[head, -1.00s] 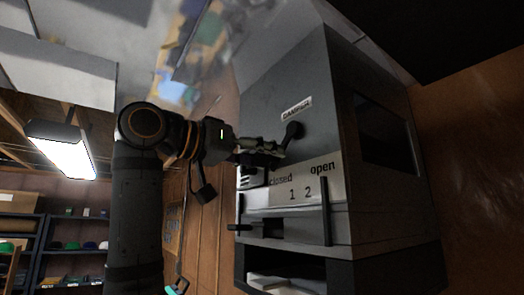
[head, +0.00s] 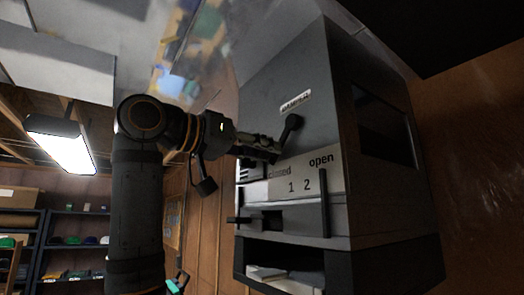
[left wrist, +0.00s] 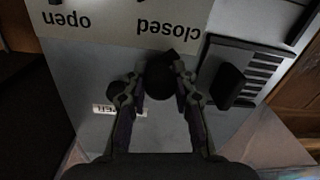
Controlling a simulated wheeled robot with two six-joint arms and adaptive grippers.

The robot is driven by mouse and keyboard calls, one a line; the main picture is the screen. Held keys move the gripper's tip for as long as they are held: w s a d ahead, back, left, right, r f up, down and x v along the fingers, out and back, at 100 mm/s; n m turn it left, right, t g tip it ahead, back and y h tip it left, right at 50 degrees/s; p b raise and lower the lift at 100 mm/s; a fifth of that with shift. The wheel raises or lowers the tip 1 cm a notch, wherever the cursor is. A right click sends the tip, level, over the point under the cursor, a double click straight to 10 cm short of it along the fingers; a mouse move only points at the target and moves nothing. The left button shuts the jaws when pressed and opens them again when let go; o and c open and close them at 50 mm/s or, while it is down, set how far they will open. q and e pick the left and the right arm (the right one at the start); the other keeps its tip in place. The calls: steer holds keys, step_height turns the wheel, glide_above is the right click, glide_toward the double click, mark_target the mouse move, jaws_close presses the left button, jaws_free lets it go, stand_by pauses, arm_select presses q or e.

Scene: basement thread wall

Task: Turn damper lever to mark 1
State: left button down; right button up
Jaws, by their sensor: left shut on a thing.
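The dark damper lever (head: 291,126) is mounted on the grey cabinet face below a small white label. Its arm runs down and left from the round hub toward my left gripper (head: 274,152). The mark plate (head: 316,182) below reads closed, 1, 2, open. In the left wrist view, upside down, the fingers of my left gripper (left wrist: 160,75) are shut on the lever's dark round knob (left wrist: 158,83), close to the word closed. The fingers hide part of the lever, and in the head view they cover part of that word. My right gripper is not in view.
The grey cabinet (head: 265,100) has a dark window (head: 385,130) on its side. A dark handle bar (head: 324,205) and an open lower bay (head: 285,270) lie below the mark plate. A vent with a dark block (left wrist: 228,86) is beside the gripper. Shelves (head: 75,235) stand far left.

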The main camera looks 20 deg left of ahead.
arm_select(q)
steer(key=n+b, duration=0.1)
steer(key=s+d+f+n+b, duration=0.1)
steer(key=n, duration=0.1)
steer(key=shift+d+f, duration=0.1)
steer(key=shift+f, duration=0.15)
steer(key=shift+s+d+f+n+b, duration=0.1)
steer(key=shift+s+d+n+b, duration=0.15)
steer(key=shift+n+b, duration=0.3)
steer(key=shift+s+d+f+n+b, duration=0.1)
steer(key=shift+d+n+b, duration=0.25)
steer(key=shift+n, duration=0.3)
steer(key=c, duration=1.1)
jaws_free()
steer(key=shift+o, duration=0.2)
